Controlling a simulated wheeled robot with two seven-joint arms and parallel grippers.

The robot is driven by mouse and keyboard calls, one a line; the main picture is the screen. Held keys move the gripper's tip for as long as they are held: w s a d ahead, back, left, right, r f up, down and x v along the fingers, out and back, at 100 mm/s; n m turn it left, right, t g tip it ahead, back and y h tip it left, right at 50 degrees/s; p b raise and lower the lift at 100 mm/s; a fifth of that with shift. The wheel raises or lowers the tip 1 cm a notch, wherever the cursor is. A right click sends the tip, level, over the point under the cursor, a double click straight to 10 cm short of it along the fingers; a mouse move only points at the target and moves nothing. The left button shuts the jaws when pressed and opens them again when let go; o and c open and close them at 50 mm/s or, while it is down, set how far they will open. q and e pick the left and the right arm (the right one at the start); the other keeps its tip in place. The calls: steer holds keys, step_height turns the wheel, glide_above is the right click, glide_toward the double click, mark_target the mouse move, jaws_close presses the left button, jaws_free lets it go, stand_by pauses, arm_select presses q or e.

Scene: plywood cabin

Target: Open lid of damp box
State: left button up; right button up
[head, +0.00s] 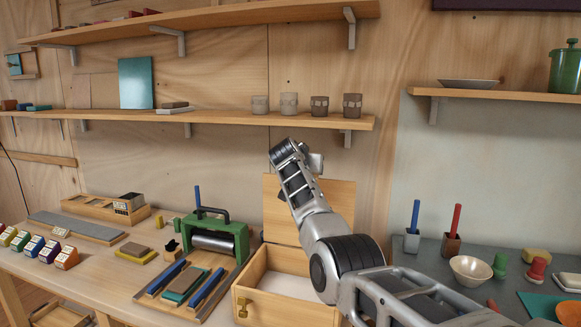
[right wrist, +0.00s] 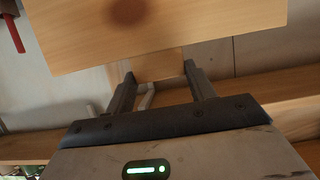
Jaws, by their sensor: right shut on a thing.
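The damp box is a light wooden box (head: 257,281) at the front edge of the bench, with a pale inside and a brass clasp (head: 243,307) on its front. Its lid (head: 341,202) stands raised at the back, about upright. My right arm crosses in front of the box and lid. In the right wrist view, my right gripper (right wrist: 160,78) is shut on a wooden piece at the edge of the lid (right wrist: 150,30). The fingertips are hidden in the head view. My left gripper is not in view.
A green press (head: 215,238) and a wooden tray with blue-edged strips (head: 190,288) stand close left of the box. A grey table with a bowl (head: 470,270) and stamps is to the right. A shelf with several cups (head: 289,103) hangs above the lid.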

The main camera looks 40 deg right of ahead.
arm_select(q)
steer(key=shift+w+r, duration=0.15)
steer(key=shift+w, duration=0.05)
arm_select(e)
steer(key=shift+w+d+r, duration=0.1)
steer(key=shift+d+r, duration=0.05)
steer(key=shift+r, duration=0.45)
steer(key=o, duration=1.4)
arm_select(q)
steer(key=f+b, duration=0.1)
steer(key=b, duration=0.1)
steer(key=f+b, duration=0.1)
steer(key=b, duration=0.1)
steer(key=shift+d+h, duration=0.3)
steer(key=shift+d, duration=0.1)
arm_select(e)
steer(key=v, duration=1.6)
steer(key=shift+f, duration=0.3)
